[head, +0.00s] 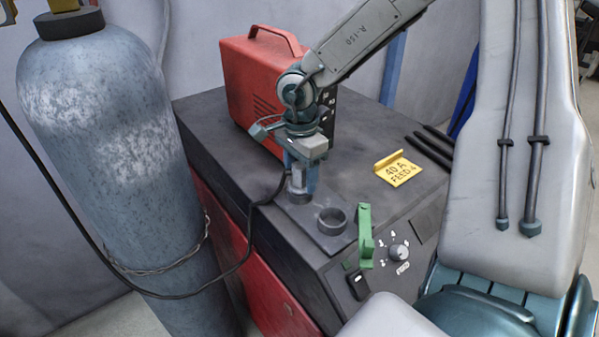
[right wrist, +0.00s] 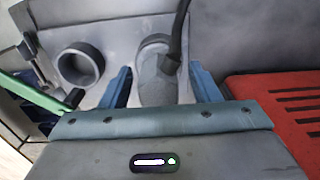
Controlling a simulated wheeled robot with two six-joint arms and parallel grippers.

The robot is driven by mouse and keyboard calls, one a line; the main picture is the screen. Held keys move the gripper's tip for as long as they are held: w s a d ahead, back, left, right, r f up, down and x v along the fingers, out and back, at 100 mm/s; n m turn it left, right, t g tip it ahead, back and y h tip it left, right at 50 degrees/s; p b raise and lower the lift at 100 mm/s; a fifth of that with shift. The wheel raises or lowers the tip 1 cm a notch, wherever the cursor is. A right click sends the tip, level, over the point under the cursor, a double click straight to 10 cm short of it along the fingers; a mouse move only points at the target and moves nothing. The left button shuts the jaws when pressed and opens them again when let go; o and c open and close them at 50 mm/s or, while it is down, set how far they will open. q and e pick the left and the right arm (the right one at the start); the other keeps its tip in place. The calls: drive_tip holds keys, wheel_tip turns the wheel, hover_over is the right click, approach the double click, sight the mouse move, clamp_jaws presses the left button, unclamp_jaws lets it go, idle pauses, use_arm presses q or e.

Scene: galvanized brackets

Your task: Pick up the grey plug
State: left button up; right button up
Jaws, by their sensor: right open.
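The grey plug (head: 298,188) stands on the grey plate on top of the dark machine, with a black cable leading off it. In the right wrist view the plug (right wrist: 156,82) lies between the two blue fingers. My right gripper (head: 302,174) is open and reaches down over the plug from above. Gaps show on both sides of the plug in the right wrist view (right wrist: 161,78). The gripper hides the plug's upper part in the head view. My left gripper is not in view.
An empty round socket (head: 331,219) and a green lever (head: 365,236) are close by the plug. A red case (head: 250,85) stands behind the gripper.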

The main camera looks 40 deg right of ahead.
clamp_jaws()
drive_tip(key=shift+r, duration=0.15)
